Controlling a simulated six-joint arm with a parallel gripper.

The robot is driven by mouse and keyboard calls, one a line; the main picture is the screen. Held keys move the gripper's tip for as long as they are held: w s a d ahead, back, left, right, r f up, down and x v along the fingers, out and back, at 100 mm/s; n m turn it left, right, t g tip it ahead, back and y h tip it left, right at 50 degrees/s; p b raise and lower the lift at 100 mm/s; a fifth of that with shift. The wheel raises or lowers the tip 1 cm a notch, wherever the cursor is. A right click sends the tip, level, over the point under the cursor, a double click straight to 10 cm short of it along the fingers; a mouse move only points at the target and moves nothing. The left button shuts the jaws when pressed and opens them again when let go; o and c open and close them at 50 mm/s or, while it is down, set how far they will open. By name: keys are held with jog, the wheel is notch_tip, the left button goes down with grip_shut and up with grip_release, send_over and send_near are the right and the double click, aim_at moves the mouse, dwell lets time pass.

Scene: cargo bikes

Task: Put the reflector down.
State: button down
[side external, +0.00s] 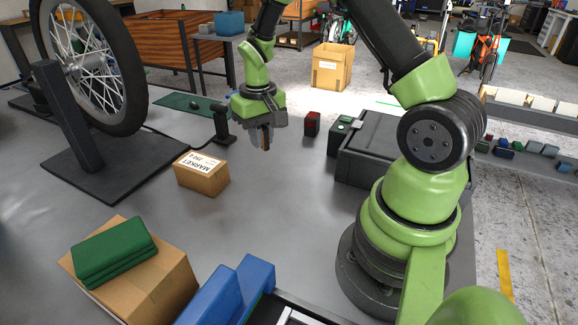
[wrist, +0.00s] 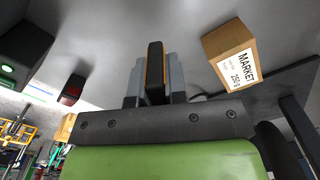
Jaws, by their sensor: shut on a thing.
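My gripper (side external: 265,142) is shut on the reflector (side external: 266,137), a small piece with an orange face and a dark body. The gripper points down over the grey table, right of the small cardboard box. In the wrist view the reflector (wrist: 155,70) stands between the fingers of the gripper (wrist: 153,75), dark with orange along its edges. It appears to be off the table, but its lower end is small and the gap cannot be judged exactly.
A small MARKET box (side external: 202,174) stands left of the gripper, a red-and-black block (side external: 312,124) to its right. A black case (side external: 368,152) lies farther right. Behind are a small black stand (side external: 222,125) and green mat (side external: 190,103); a wheel stand (side external: 75,120) is left. Table front-centre is clear.

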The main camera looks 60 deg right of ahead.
jog(key=s+d+m, duration=0.3)
jog(key=s+d, duration=0.1)
jog(key=d, duration=0.5)
send_over(296, 165)
notch_tip(296, 165, down, 5)
jog(key=shift+a+f, duration=0.1)
jog(key=shift+f, duration=2.35)
jog(key=shift+f, duration=0.15)
jog(key=c, duration=1.1)
grip_release()
jog(key=shift+c, duration=0.2)
